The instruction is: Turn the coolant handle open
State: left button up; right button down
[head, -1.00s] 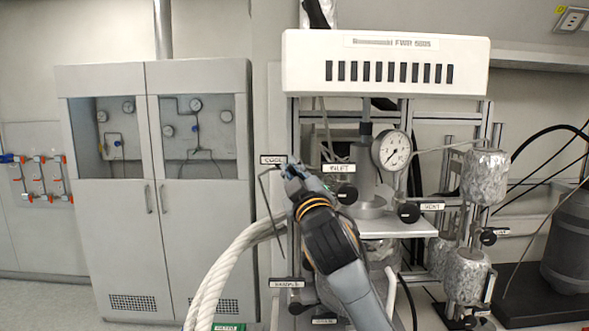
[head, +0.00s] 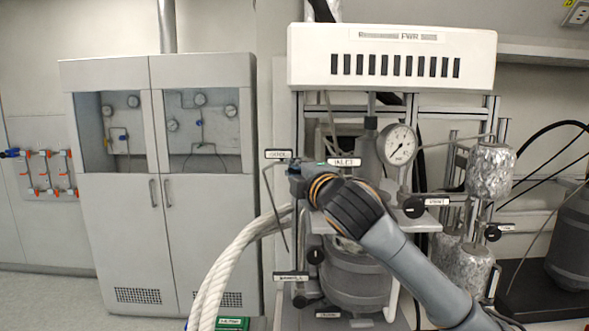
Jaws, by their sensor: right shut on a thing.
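My right gripper (head: 292,170) is at the left side of the reactor frame, just below and right of the small coolant label (head: 278,154). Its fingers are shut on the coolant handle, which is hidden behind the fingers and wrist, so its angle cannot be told. A thin bent tube (head: 268,195) runs down beside the gripper. My right arm crosses in front of the reactor from the lower right. My left gripper is out of view.
The reactor vessel (head: 352,278) stands behind my arm, with a pressure gauge (head: 397,144) and black vent knob (head: 413,207) to the right. A white braided hose (head: 226,270) curves below the gripper. A grey cabinet (head: 215,235) stands at left.

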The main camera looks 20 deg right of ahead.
jog(key=shift+d+n, duration=0.1)
jog(key=shift+n, duration=0.3)
jog(key=c, duration=1.4)
grip_release()
jog(key=shift+w, duration=0.1)
jog(key=shift+w+d+f, duration=0.1)
jog(key=shift+s, duration=0.4)
jog(key=s, duration=0.3)
jog(key=s+d, duration=0.1)
jog(key=s, duration=0.7)
jog(key=shift+d, duration=0.15)
